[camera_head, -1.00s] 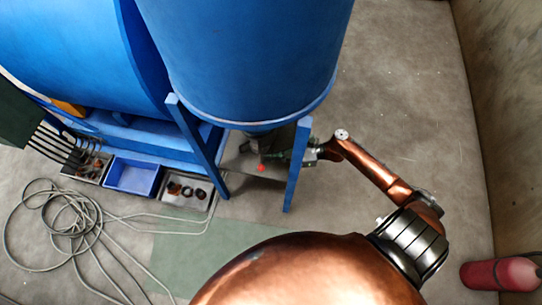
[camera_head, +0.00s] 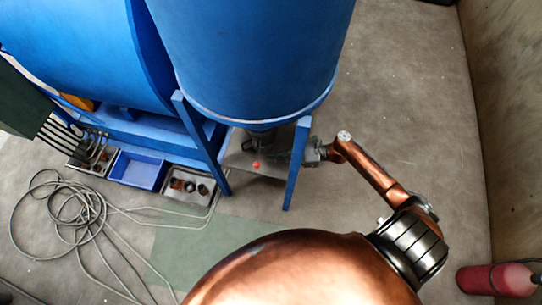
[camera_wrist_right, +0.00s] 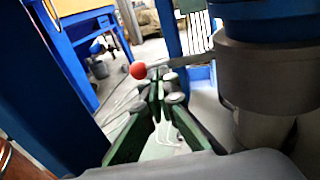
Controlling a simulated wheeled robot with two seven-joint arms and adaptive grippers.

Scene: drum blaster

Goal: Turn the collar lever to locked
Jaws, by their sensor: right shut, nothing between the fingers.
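The collar lever shows as a red knob (camera_head: 256,164) under the blue hopper in the head view. In the right wrist view the red knob (camera_wrist_right: 138,70) sits on a thin grey bar (camera_wrist_right: 185,61) running to the grey round collar (camera_wrist_right: 268,75). My right gripper (camera_wrist_right: 158,85) has green fingers brought together, with nothing between them. Its tips appear just below the knob and bar; I cannot tell whether they touch. In the head view its wrist is right of the blue front leg, and the leg and hopper hide most of the fingers. My left gripper is not in view.
Blue legs (camera_head: 296,165) stand close beside my right gripper. Trays (camera_head: 190,186) and a blue bin (camera_head: 138,170) lie to the left. A coiled hose (camera_head: 75,210) is on the floor. A red cylinder (camera_head: 497,279) lies by the right wall.

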